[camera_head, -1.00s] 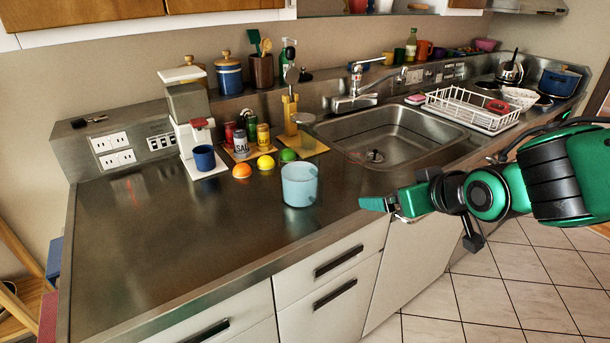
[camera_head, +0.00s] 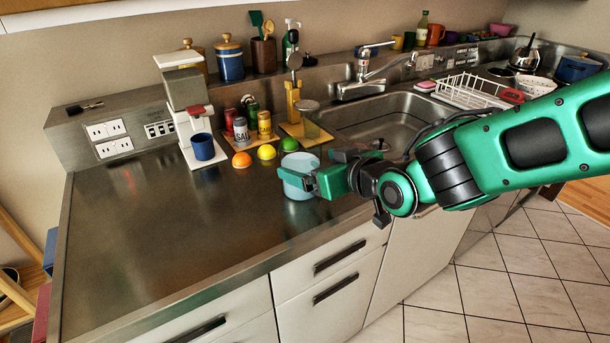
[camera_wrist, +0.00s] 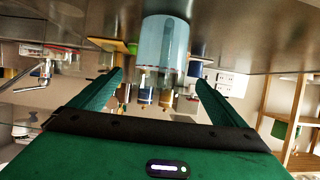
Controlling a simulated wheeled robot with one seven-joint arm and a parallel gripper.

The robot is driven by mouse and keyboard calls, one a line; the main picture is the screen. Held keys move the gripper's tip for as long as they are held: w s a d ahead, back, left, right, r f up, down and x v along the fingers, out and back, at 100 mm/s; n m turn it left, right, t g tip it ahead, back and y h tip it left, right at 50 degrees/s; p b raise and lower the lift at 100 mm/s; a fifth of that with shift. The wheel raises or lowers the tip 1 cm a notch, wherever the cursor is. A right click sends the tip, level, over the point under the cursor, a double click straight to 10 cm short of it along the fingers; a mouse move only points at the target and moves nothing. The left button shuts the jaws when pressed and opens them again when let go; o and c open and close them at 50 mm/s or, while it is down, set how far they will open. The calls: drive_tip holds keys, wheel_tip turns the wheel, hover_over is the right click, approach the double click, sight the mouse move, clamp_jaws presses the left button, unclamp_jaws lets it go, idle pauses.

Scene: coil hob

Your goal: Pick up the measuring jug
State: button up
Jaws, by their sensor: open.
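The measuring jug, a light-blue translucent cup (camera_head: 297,161), stands upright on the steel counter near its front edge. My gripper (camera_head: 307,165) is open beside it on the right, with one finger crossing in front of the jug's lower side. The wrist view is upside down. There the jug (camera_wrist: 162,42) appears between the lines of the two fingers, mostly beyond the fingertips of my gripper (camera_wrist: 160,78). I cannot tell whether a finger touches it. Part of the jug is hidden by the finger in the head view.
Behind the jug are a lime (camera_head: 289,144), a lemon (camera_head: 266,152) and an orange (camera_head: 241,160). A blue mug (camera_head: 203,147) stands under the coffee machine. The sink (camera_head: 395,120) is at the right. The left counter (camera_head: 140,230) is clear.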

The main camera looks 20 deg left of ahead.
sight(291, 156)
drive_tip(key=shift+x, duration=2.5)
drive_tip(key=shift+w, duration=0.1)
drive_tip(key=shift+r, duration=0.15)
drive_tip(key=c, duration=1.9)
drive_tip(key=shift+r, duration=0.2)
